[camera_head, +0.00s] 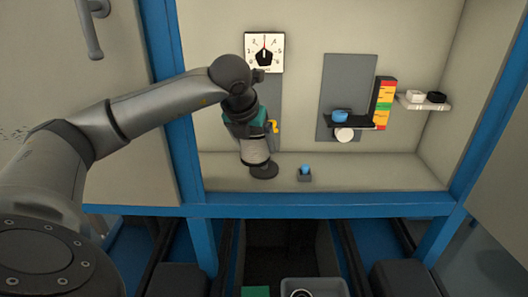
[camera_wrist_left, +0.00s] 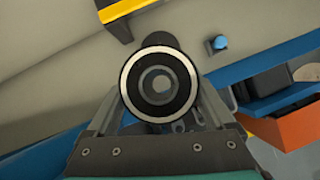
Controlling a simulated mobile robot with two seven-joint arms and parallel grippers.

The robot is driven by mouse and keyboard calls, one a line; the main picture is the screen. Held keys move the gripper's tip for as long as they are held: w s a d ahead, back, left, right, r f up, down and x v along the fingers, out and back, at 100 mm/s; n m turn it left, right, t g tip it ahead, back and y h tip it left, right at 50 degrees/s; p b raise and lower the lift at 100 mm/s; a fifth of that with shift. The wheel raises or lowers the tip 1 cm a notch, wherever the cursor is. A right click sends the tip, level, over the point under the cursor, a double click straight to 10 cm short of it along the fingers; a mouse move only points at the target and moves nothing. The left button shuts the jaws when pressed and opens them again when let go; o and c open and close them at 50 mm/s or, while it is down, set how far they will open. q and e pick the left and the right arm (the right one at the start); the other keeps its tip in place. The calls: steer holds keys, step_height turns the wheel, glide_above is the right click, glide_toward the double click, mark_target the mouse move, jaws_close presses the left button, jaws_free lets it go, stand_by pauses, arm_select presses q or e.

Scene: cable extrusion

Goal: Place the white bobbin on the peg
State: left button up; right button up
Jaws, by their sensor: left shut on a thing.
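My left gripper (camera_head: 249,134) reaches down into the cabinet with its teal body above a pale, ribbed bobbin (camera_head: 255,151). It is shut on this bobbin, which is slightly tilted above a dark round base (camera_head: 263,171) on the cabinet floor. I cannot tell whether the bobbin and base touch. In the left wrist view the bobbin (camera_wrist_left: 160,84) shows end-on as dark and white rings between the fingers. A dark rounded shape (camera_wrist_left: 160,40) shows just beyond it. I cannot make out a peg. My right gripper is not in view.
A dial panel (camera_head: 264,52) is on the back wall. A blue knob on a grey block (camera_head: 305,172) stands right of the bobbin. A dark wall panel (camera_head: 347,80) carries a ledge with a blue item (camera_head: 340,115). A small shelf (camera_head: 423,103) is at right. The right cabinet floor is clear.

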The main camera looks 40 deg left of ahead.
arm_select(q)
steer(key=w, duration=0.2)
steer(key=w+a, duration=0.1)
steer(key=w, duration=0.1)
steer(key=w+a, duration=0.1)
steer(key=w, duration=0.1)
steer(key=shift+w+a, duration=0.15)
steer(key=shift+a, duration=0.1)
step_height(320, 180, down, 2)
steer(key=shift+f+b, duration=0.1)
steer(key=shift+b, duration=0.45)
steer(key=shift+a+f, duration=0.1)
steer(key=shift+f, duration=0.55)
steer(key=shift+f+b, duration=0.9)
steer(key=shift+f, duration=0.85)
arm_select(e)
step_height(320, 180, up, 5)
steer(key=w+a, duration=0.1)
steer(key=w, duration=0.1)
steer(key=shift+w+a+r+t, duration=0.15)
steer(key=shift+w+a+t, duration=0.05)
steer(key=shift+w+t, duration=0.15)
